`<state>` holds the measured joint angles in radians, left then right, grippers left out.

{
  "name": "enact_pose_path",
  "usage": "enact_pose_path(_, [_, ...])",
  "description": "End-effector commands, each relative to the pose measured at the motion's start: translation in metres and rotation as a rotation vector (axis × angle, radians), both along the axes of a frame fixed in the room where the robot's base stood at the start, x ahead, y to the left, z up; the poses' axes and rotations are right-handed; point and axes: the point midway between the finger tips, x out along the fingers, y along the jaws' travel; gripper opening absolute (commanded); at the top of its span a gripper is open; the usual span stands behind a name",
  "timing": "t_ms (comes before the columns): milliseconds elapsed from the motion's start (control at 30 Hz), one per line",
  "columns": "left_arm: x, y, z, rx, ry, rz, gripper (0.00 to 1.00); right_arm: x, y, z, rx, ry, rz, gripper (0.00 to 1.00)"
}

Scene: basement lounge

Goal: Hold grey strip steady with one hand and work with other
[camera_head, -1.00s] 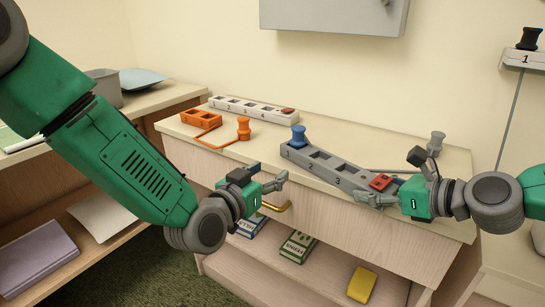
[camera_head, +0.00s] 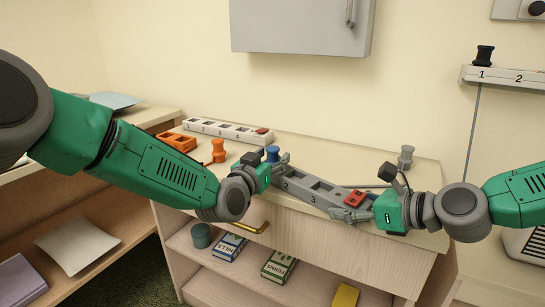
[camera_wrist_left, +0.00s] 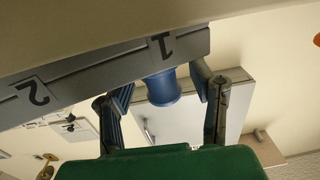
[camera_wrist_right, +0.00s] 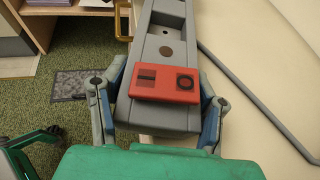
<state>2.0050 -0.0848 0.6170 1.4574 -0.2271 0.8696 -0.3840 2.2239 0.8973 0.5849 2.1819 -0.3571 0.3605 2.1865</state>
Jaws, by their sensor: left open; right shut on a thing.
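The grey strip (camera_head: 315,192) lies on the cabinet top, with numbered sockets and a red switch (camera_head: 355,198) at its right end. A blue plug (camera_head: 272,153) stands at its left end, at socket 1. My right gripper (camera_head: 350,212) is shut on the strip's switch end; the right wrist view shows one finger on each side of it, below the red switch (camera_wrist_right: 165,82). My left gripper (camera_head: 279,163) is open at the blue plug. In the left wrist view the blue plug (camera_wrist_left: 163,90) is between the spread fingers, with a gap on both sides.
A grey plug (camera_head: 405,157) with a grey cord stands at the cabinet's right. A white strip (camera_head: 228,131), an orange socket block (camera_head: 177,141) and an orange plug (camera_head: 218,150) are at the back left. A wall strip (camera_head: 510,77) holds a black plug (camera_head: 485,55).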

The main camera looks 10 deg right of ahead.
Motion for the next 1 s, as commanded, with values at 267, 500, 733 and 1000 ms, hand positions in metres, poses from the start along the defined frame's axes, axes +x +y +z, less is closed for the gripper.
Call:
enact_pose_path(267, [0.005, -0.003, 0.000, -0.001, 0.001, 0.000, 0.49, -0.003, 0.000, -0.007, -0.003, 0.016, 0.002, 0.07])
enact_pose_path(500, [0.005, -0.003, 0.000, 0.000, 0.000, 0.000, 0.04, -0.003, 0.000, -0.007, -0.003, 0.016, 0.002, 0.07])
enact_pose_path(733, [0.005, -0.003, 0.001, -0.001, -0.001, 0.000, 0.00, -0.003, 0.000, -0.007, -0.003, 0.016, 0.002, 0.07])
enact_pose_path(1000, [0.005, -0.003, 0.018, -0.001, -0.004, 0.000, 0.00, -0.003, 0.000, -0.007, -0.003, 0.016, 0.002, 0.07])
